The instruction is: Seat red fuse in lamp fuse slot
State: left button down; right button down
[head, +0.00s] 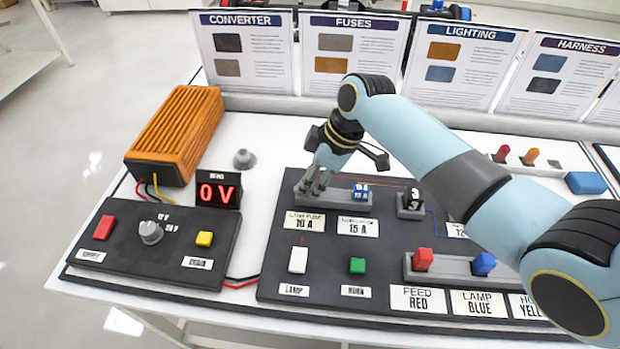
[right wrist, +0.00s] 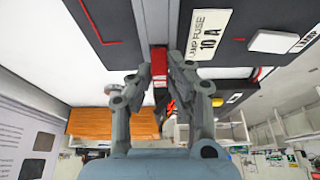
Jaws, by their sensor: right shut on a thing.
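My right gripper (head: 315,184) is over the left end of the grey fuse holder (head: 333,197), above the label reading lamp fuse 10 A (head: 304,221). In the right wrist view the gripper (right wrist: 160,68) is shut on the red fuse (right wrist: 158,72), which shows between the fingertips. The fuse is in line with the grey holder (right wrist: 156,22); I cannot tell how deep it sits in the lamp fuse slot. The fingers hide the slot and the fuse in the head view. My left gripper is out of view.
A blue 15 A fuse (head: 361,192) stands at the right end of the holder. A dark fuse-like block (head: 411,198) is further right. The display (head: 218,192) reads 0 V. An orange converter (head: 176,135) stands at the left; several info cards line the back.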

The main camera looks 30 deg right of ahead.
jog(key=c, duration=1.3)
grip_release()
jog(key=shift+o, duration=0.2)
jog(key=p+v, duration=0.1)
jog(key=v, duration=1.1)
